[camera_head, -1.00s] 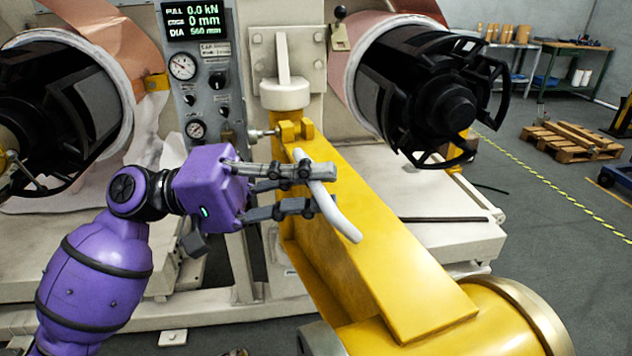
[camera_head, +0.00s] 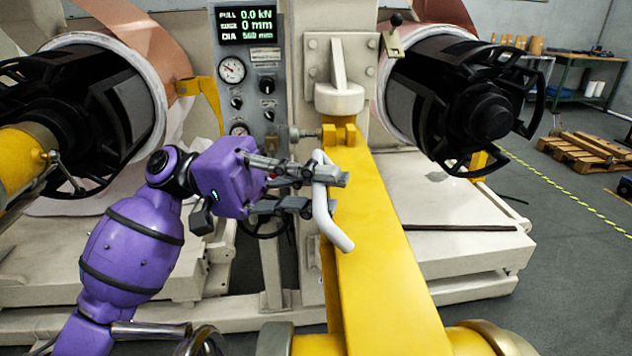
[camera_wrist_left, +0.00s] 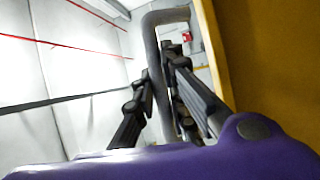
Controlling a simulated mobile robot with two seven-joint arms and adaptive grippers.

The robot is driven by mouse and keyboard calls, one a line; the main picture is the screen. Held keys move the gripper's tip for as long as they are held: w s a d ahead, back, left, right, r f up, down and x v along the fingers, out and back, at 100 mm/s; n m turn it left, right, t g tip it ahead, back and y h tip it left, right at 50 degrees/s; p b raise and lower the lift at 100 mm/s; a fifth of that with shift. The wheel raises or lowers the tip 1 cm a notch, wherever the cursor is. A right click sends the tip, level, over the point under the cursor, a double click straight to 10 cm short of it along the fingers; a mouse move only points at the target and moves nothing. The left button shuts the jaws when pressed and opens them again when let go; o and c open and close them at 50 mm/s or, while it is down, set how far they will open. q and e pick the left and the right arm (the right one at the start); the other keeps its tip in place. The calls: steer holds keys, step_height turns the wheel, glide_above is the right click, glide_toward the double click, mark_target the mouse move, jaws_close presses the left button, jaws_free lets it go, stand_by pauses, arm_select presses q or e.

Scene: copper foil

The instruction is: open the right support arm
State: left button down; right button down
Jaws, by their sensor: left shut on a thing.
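The right support arm (camera_head: 385,255) is a long yellow beam that runs from a hinge on the machine's front toward me in the head view. A bent pale handle (camera_head: 334,232) is fixed along its left side. My left gripper (camera_head: 325,192) is shut on this handle, with its fingers on both sides of the bar near the upper bend. In the left wrist view the handle (camera_wrist_left: 152,60) passes between the two fingers, and the yellow beam (camera_wrist_left: 240,55) fills the right side. My right gripper does not show.
A black mandrel (camera_head: 480,115) with a copper coil stands right of the hinge, another mandrel (camera_head: 75,100) at the left. A gauge panel (camera_head: 248,75) stands between them. A pallet (camera_head: 590,150) lies on the floor at the right, with open floor around it.

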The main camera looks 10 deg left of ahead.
arm_select(q)
steer(key=shift+a+r, duration=0.1)
steer(key=shift+r, duration=0.05)
stand_by(0.3)
steer(key=c, duration=1.8)
jaws_free()
steer(key=shift+o, duration=0.2)
steer(key=v, duration=1.2)
